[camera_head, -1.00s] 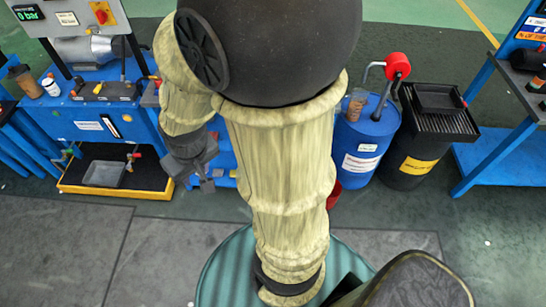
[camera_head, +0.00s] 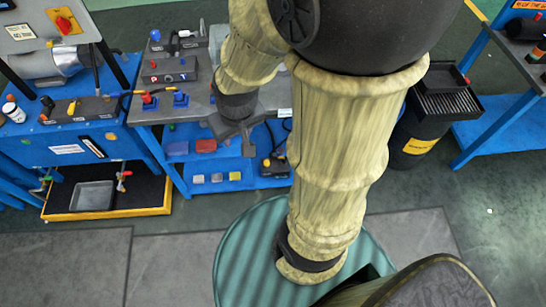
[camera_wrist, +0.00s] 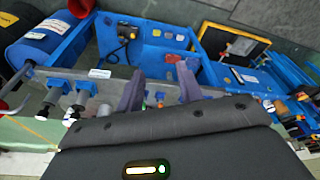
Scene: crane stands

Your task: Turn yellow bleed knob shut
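A small yellow knob-like part (camera_head: 72,107) shows on a dark block (camera_head: 82,110) on the blue bench at left in the head view; it is too small to tell whether it is the bleed knob or how it is turned. My gripper (camera_head: 236,130) hangs at the grey-topped bench in the head view, its fingers partly hidden by my arm. In the wrist view my gripper (camera_wrist: 160,76) has two fingers spread apart, with nothing seen held between them. The bench edge and small coloured parts lie beyond and below the fingers.
The grey-topped bench (camera_head: 142,112) carries red and blue valve-like parts; its blue lower shelf (camera_head: 205,186) holds several blocks. A yellow-edged tray (camera_head: 110,211) stands on the floor at left. A black bin (camera_head: 412,140) is right of my arm. The front floor is clear.

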